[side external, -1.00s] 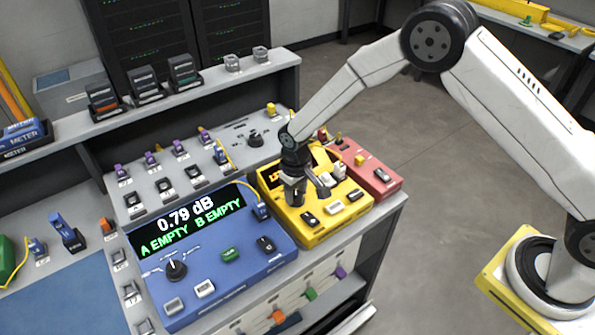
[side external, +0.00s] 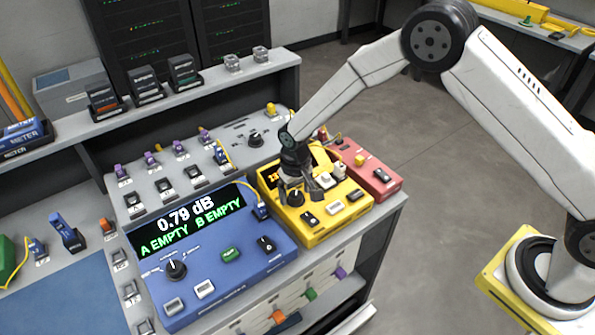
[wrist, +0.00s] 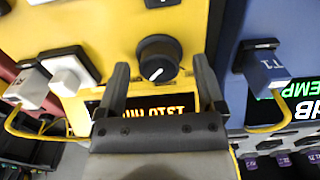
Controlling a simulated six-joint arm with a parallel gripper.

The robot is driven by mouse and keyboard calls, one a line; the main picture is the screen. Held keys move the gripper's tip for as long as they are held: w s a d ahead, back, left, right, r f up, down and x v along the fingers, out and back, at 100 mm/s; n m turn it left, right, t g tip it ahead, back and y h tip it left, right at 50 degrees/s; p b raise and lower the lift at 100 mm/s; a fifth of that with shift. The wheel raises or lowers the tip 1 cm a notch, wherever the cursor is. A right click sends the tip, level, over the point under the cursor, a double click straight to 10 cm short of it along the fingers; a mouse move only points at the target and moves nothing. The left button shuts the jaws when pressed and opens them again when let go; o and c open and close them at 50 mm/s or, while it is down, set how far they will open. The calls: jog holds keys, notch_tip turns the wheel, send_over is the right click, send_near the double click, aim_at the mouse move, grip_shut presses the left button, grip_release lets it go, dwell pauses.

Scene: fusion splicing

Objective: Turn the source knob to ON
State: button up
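The yellow source box (side external: 318,228) stands between the blue meter box and the red box. Its black round knob (side external: 295,198) also shows in the wrist view (wrist: 157,66), with a white mark slanting down-left there. My gripper (side external: 295,186) is open; in the wrist view its fingers (wrist: 160,65) lie on either side of the knob, with gaps between. It appears just above or behind the knob; contact is not visible. The source's orange display (wrist: 160,102) is lit and seems to read 1310 nm, partly hidden by my gripper. The knob's labels are unreadable.
The blue meter box (side external: 215,265) has its own knob (side external: 176,269) and shows 0.79 dB. White plugs (side external: 327,180) stand close right of my gripper. A blue plug (wrist: 264,68) with a yellow cable is on the other side. The red box (side external: 372,175) stands beyond.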

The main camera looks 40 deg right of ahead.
aim_at(296, 194)
dwell(0.3)
jog(key=shift+r, duration=3.9)
jog(key=shift+s+d+r, duration=0.15)
jog(key=s+d+r+t, duration=0.1)
jog(key=s+d+r, duration=0.2)
jog(key=s+d, duration=0.3)
jog(key=s+d+r+t, duration=0.1)
jog(key=s+d+r, duration=0.3)
jog(key=s, duration=1)
jog(key=d, duration=0.3)
jog(key=shift+r+t, duration=0.15)
jog(key=shift+t, duration=0.15)
jog(key=shift+w+d, duration=0.1)
